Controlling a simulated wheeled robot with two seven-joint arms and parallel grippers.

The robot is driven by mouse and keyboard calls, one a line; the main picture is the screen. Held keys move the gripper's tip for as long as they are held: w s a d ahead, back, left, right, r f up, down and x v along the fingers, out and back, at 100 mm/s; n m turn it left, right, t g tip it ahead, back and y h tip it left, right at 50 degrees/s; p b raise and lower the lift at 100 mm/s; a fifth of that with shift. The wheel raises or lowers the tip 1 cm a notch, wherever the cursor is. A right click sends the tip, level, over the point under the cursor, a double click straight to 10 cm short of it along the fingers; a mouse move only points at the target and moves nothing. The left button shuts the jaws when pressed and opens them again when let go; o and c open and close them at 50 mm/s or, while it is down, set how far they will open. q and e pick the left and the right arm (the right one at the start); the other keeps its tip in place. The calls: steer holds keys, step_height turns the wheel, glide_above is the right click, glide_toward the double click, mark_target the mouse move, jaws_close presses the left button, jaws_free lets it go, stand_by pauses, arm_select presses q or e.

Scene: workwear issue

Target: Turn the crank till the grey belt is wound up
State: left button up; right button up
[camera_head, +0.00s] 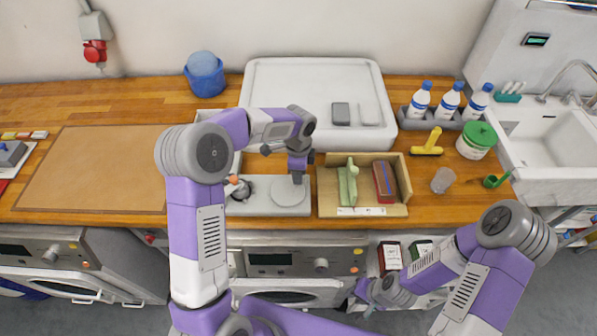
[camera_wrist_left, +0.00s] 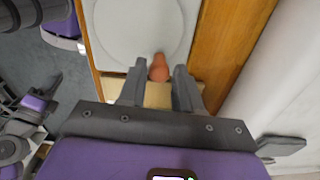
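A light grey winder base (camera_head: 258,208) lies near the front edge of the counter. It bears a round pale disc (camera_head: 288,194), also seen in the left wrist view (camera_wrist_left: 138,28), and a dark round part (camera_head: 241,190) with a small orange piece at its left. My left gripper (camera_head: 298,178) is over the disc's far right edge. In the left wrist view, an orange-brown crank knob (camera_wrist_left: 159,70) stands between its open fingers, with a slight gap visible. I cannot clearly make out the grey belt. My right gripper (camera_head: 366,292) hangs low before the counter, its fingers unclear.
A wooden box (camera_head: 327,183) with a green item and a red-and-blue item stands right of the winder. A white tray (camera_head: 260,80) lies behind. Several bottles, a yellow tool (camera_head: 429,143) and a clear cup (camera_head: 442,180) are further right. A brown mat (camera_head: 95,170) leaves room at left.

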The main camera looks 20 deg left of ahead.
arm_select(q)
steer(key=shift+o, duration=1.3)
step_height(320, 180, up, 8)
steer(key=shift+f+p, duration=0.2)
steer(key=shift+p, duration=0.15)
steer(key=shift+f, duration=0.1)
